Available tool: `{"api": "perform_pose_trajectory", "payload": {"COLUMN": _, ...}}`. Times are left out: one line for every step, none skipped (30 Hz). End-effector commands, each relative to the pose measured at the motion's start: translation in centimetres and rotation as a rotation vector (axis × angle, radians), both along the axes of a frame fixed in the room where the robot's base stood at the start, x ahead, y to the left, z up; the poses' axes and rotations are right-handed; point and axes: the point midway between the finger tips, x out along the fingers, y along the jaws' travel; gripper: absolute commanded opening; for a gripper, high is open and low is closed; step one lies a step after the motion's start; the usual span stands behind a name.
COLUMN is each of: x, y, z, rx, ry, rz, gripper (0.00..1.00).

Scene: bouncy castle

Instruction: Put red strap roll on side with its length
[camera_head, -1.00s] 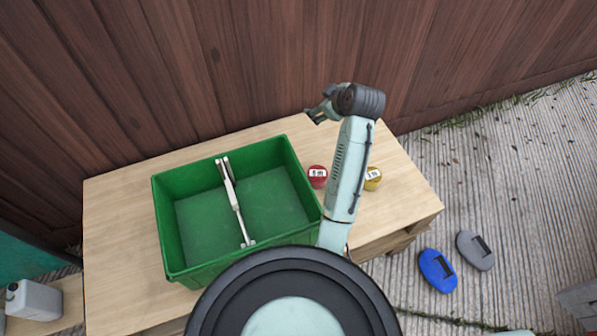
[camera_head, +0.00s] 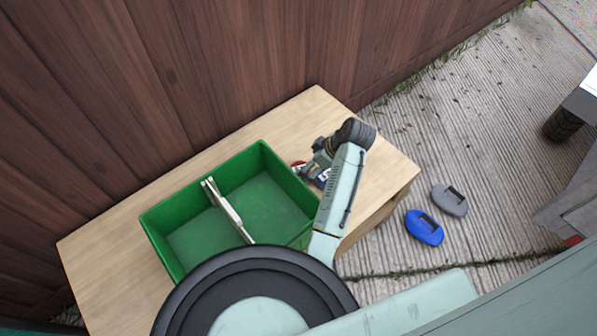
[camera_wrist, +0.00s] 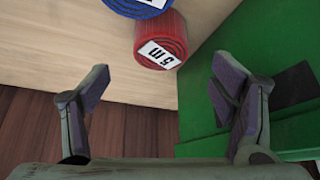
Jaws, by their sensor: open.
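The red strap roll (camera_wrist: 160,40) stands on the wooden table, with its white "5 m" label facing the wrist camera. In the head view only a bit of the red roll (camera_head: 297,165) shows, beside the green crate (camera_head: 160,222) and mostly hidden by my gripper (camera_head: 318,172). In the wrist view my gripper (camera_wrist: 160,95) is open and empty, its fingers spread wide. The red roll lies ahead of the gap between the fingertips, apart from them. The crate (camera_wrist: 225,75) is close to the right finger.
A blue strap roll (camera_wrist: 140,5) with a white label touches or nearly touches the red one. Wooden table top (camera_head: 385,165) is bare at right. Blue (camera_head: 424,228) and grey (camera_head: 449,200) pieces lie on the ground.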

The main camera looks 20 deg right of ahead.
Motion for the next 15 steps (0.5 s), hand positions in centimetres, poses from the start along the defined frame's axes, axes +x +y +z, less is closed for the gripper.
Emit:
{"api": "perform_pose_trajectory", "payload": {"x": 0.2, "y": 0.3, "z": -0.5, "rx": 0.001, "ry": 0.002, "rz": 0.001, "gripper": 0.79}}
{"api": "perform_pose_trajectory", "payload": {"x": 0.3, "y": 0.3, "z": -0.8, "rx": 0.000, "ry": 0.002, "rz": 0.000, "gripper": 0.79}}
{"api": "perform_pose_trajectory", "payload": {"x": 0.4, "y": 0.4, "z": -1.0, "rx": 0.000, "ry": 0.002, "rz": 0.000, "gripper": 0.79}}
{"api": "perform_pose_trajectory", "payload": {"x": 0.5, "y": 0.5, "z": -1.2, "rx": 0.000, "ry": 0.001, "rz": -0.001, "gripper": 0.79}}
{"api": "perform_pose_trajectory", "payload": {"x": 0.6, "y": 0.5, "z": -1.3, "rx": -0.001, "ry": 0.000, "rz": 0.000, "gripper": 0.79}}
{"api": "perform_pose_trajectory", "payload": {"x": 0.7, "y": 0.6, "z": -1.5, "rx": -0.001, "ry": 0.000, "rz": -0.001, "gripper": 0.79}}
{"api": "perform_pose_trajectory", "payload": {"x": 0.7, "y": 0.7, "z": -1.7, "rx": 0.000, "ry": 0.002, "rz": 0.000, "gripper": 0.79}}
{"api": "perform_pose_trajectory", "payload": {"x": 0.8, "y": 0.9, "z": -2.0, "rx": 0.001, "ry": 0.002, "rz": -0.001, "gripper": 0.79}}
{"api": "perform_pose_trajectory", "payload": {"x": 1.0, "y": 1.1, "z": -2.5, "rx": 0.001, "ry": 0.002, "rz": 0.000, "gripper": 0.79}}
{"api": "perform_pose_trajectory", "payload": {"x": 1.1, "y": 1.3, "z": -2.9, "rx": 0.001, "ry": 0.004, "rz": 0.001, "gripper": 0.79}}
{"api": "perform_pose_trajectory", "payload": {"x": 1.3, "y": 1.5, "z": -3.3, "rx": 0.001, "ry": 0.004, "rz": 0.001, "gripper": 0.79}}
{"api": "perform_pose_trajectory", "payload": {"x": 1.5, "y": 1.7, "z": -3.9, "rx": 0.001, "ry": 0.004, "rz": 0.001, "gripper": 0.79}}
{"api": "perform_pose_trajectory", "payload": {"x": 1.7, "y": 1.8, "z": -4.3, "rx": 0.000, "ry": 0.003, "rz": 0.000, "gripper": 0.79}}
{"api": "perform_pose_trajectory", "payload": {"x": 1.8, "y": 1.9, "z": -4.7, "rx": 0.000, "ry": 0.002, "rz": 0.000, "gripper": 0.79}}
{"api": "perform_pose_trajectory", "payload": {"x": 2.0, "y": 2.1, "z": -5.1, "rx": 0.000, "ry": 0.001, "rz": 0.001, "gripper": 0.79}}
